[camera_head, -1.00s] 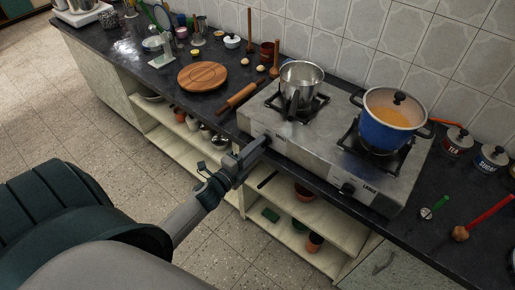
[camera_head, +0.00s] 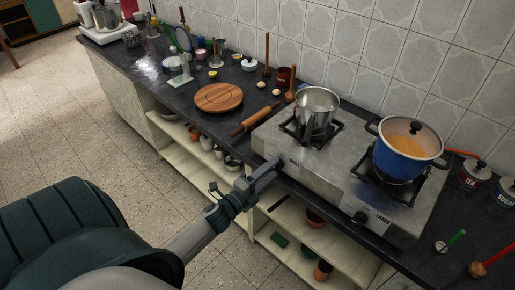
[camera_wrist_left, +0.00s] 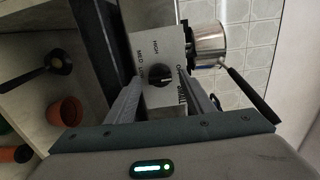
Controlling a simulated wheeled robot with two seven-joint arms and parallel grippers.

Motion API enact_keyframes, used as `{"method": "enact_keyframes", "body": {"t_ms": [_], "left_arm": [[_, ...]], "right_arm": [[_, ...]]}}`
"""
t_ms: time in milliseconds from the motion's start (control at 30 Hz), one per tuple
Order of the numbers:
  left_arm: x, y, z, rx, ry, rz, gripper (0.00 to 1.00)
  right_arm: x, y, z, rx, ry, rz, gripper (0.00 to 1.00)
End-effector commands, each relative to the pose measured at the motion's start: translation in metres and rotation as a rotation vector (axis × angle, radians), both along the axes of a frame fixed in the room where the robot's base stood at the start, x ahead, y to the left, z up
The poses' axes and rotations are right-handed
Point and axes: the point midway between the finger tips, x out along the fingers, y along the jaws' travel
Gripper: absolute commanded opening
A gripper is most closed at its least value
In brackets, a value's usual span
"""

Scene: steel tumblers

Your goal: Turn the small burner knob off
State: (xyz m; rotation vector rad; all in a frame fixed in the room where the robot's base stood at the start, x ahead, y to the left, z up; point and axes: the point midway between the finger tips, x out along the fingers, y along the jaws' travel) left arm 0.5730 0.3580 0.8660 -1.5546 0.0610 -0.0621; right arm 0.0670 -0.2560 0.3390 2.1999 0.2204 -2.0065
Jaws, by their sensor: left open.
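The small burner knob (camera_wrist_left: 159,75) is a round black knob on the steel stove front, seen in the left wrist view with HIGH, MED and SMALL lettering around it. Its pointer direction is too small to tell. My left gripper (camera_head: 272,168) is open at the stove's front left corner. In the wrist view its two fingers stand on either side of the knob; I cannot tell whether they touch it. In the head view the gripper hides the knob. The stove (camera_head: 315,172) carries a steel pot (camera_head: 316,112) on the small burner. My right gripper is not in view.
A blue pot (camera_head: 405,155) with orange contents sits on the large burner, above the large knob (camera_head: 360,217). A rolling pin (camera_head: 253,118) and a round wooden board (camera_head: 218,97) lie left of the stove. An open shelf (camera_head: 335,255) with small pots is below the counter.

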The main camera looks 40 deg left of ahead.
Motion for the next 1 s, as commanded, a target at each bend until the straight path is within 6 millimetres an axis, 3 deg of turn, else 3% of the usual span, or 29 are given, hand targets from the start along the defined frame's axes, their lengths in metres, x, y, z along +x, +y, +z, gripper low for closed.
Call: {"method": "enact_keyframes", "body": {"t_ms": [367,867,1000], "left_arm": [[-0.036,0.003,-0.004,0.000,0.003,0.000,0.48],[-0.125,0.010,-0.004,-0.001,0.004,0.000,0.48],[-0.147,0.011,-0.003,0.000,0.003,0.000,0.48]], "right_arm": [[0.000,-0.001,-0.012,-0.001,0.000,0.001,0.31],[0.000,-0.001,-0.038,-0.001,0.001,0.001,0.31],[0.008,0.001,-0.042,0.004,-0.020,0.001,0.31]]}}
